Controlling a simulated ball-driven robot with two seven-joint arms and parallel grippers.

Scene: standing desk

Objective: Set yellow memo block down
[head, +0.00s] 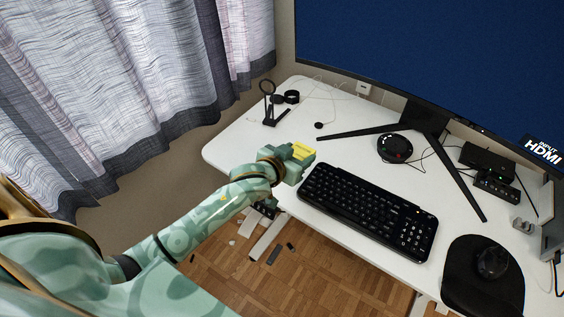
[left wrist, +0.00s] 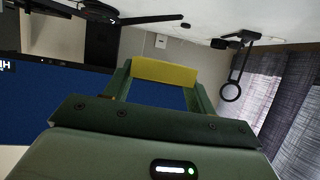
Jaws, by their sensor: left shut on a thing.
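The yellow memo block (head: 303,151) is in my left gripper (head: 299,156), above the left part of the white desk near its front edge, left of the keyboard. In the left wrist view the yellow memo block (left wrist: 164,74) spans between the two fingers of the left gripper (left wrist: 160,90), which are shut on it. I cannot tell how far the block is from the desk surface. My right gripper is not in view.
The white desk (head: 240,135) has free room left of and behind the gripper. A black keyboard (head: 368,210) lies close on the right. A monitor stand (head: 430,115), a round black device (head: 394,148), a headphone-like black stand (head: 270,106) and a mouse (head: 492,261) are farther off.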

